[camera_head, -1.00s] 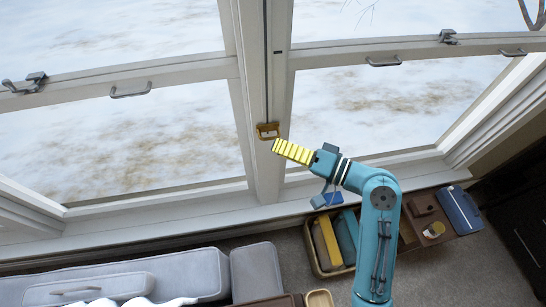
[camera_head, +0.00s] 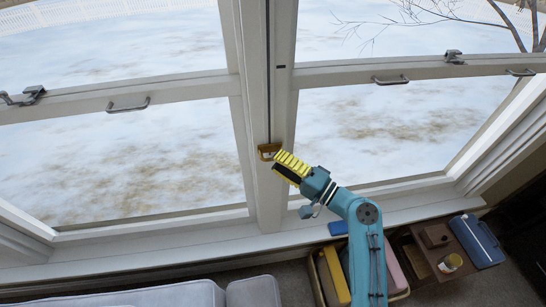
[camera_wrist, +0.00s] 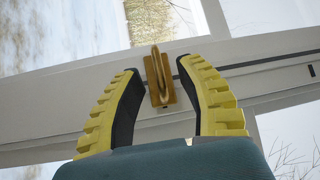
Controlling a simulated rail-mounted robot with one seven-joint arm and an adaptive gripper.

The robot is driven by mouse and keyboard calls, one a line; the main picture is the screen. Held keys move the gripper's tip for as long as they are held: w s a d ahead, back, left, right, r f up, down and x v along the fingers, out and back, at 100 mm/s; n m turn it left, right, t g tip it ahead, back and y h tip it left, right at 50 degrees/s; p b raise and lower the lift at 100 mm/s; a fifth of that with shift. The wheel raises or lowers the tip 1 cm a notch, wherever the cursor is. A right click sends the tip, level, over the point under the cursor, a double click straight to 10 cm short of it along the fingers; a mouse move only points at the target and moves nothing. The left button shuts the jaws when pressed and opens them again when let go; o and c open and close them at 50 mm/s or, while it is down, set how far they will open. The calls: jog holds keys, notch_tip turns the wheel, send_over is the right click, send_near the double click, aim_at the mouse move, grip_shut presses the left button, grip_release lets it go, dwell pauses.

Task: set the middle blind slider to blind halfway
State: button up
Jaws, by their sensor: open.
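The middle blind slider is a small brass-coloured handle (camera_head: 269,151) on the white post between the two large windows. It sits at the lower end of the visible dark slot (camera_head: 267,80) running up the post. My gripper (camera_head: 281,160), with ribbed yellow fingers, is open just right of the handle in the head view and partly overlaps it. In the wrist view, the handle (camera_wrist: 160,76) shows between the tips of my open gripper (camera_wrist: 161,68), with a gap on each side. Whether the fingers reach around it in depth I cannot tell.
Window frames with metal handles (camera_head: 128,107) flank the post. Below are the sill (camera_head: 180,242), a grey cushioned seat (camera_head: 170,293), a bin holding a yellow item (camera_head: 334,276), and a low brown table with a blue case (camera_head: 477,241). Snowy ground lies outside.

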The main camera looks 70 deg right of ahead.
jog(key=shift+x, duration=1.1)
grip_shut()
